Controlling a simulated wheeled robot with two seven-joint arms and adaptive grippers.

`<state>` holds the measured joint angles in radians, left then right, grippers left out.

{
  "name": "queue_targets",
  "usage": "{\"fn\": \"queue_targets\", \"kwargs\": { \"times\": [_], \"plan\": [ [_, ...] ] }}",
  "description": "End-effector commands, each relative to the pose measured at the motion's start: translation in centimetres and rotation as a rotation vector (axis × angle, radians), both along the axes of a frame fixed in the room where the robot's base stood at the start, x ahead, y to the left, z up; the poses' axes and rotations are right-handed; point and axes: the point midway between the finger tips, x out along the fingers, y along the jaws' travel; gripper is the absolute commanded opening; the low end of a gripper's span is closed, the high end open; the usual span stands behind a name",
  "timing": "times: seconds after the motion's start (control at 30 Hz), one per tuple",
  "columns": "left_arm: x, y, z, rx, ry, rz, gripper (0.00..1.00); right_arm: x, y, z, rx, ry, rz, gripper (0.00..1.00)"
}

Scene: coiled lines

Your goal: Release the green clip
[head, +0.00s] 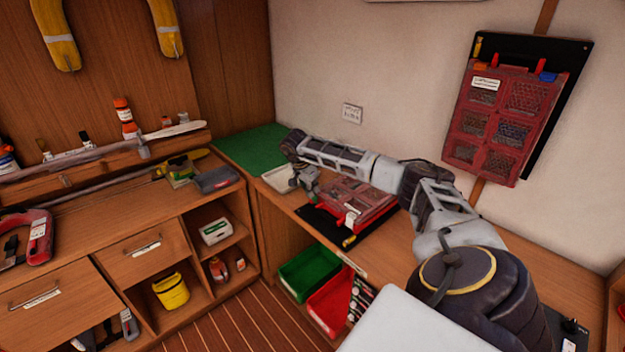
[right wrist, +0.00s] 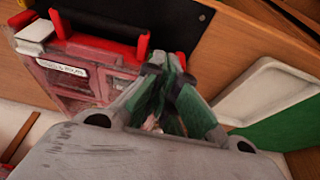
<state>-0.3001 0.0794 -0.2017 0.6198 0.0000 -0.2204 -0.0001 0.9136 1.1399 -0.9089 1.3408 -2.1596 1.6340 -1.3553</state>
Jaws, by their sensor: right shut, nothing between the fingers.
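My right gripper (head: 309,190) is over the bench at the left end of the red case (head: 362,199), which lies on a black board. In the right wrist view my right gripper (right wrist: 166,82) is shut and empty, its fingers together beside the case's red edge bar (right wrist: 98,37). A red and white clip (right wrist: 34,31) sits at the case's far left corner. My left gripper is not in view.
A white tray (right wrist: 262,88) lies beside the gripper, and a green mat (head: 249,148) lies behind it. A second red case (head: 506,115) hangs on the wall. Green (head: 308,272) and red (head: 331,303) bins stand below the bench. Bare wood shows right of the lying case.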

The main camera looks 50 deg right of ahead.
Motion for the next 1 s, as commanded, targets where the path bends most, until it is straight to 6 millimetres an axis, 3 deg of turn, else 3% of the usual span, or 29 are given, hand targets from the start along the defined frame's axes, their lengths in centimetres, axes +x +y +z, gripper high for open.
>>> {"fn": "queue_targets", "kwargs": {
  "times": [0.17, 1.0],
  "plan": [
    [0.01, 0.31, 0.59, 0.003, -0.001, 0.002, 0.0, 0.09, 0.95, -0.27, 0.0, 0.0, 0.0, 0.0],
    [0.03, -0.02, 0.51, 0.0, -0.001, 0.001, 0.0, 0.13, 1.04, -0.39, 0.0, 0.0, -0.001, 0.0]
  ]
}}
